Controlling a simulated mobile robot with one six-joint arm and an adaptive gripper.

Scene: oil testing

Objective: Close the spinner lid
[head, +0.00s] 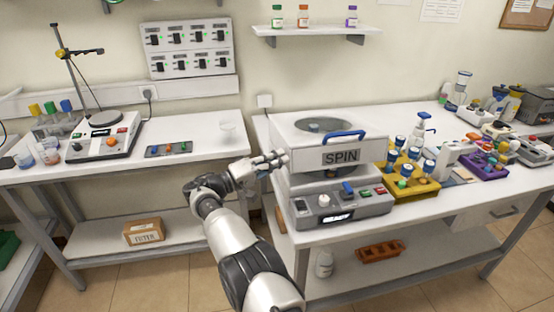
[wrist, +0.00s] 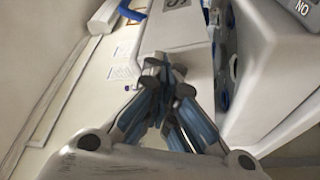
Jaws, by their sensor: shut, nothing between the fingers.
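The spinner (head: 345,207) is a light grey machine on the right table, with knobs and buttons along its front. Its lid (head: 301,160) is a white box marked SPIN with a round window on top and a blue handle (head: 345,134). The lid stands raised, with a gap above the base. The wrist view shows the lid (wrist: 182,48), the blue handle (wrist: 131,12) and, in the gap, blue-capped parts (wrist: 225,50) beside the base (wrist: 270,75). My gripper (head: 280,158) is shut and empty at the lid's left side; the wrist view shows its fingertips (wrist: 164,68) close together near the lid. Contact is unclear.
A yellow rack (head: 411,186) with several tubes stands just right of the spinner, with a purple rack (head: 487,164) beyond. A wall shelf (head: 316,30) hangs above the spinner.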

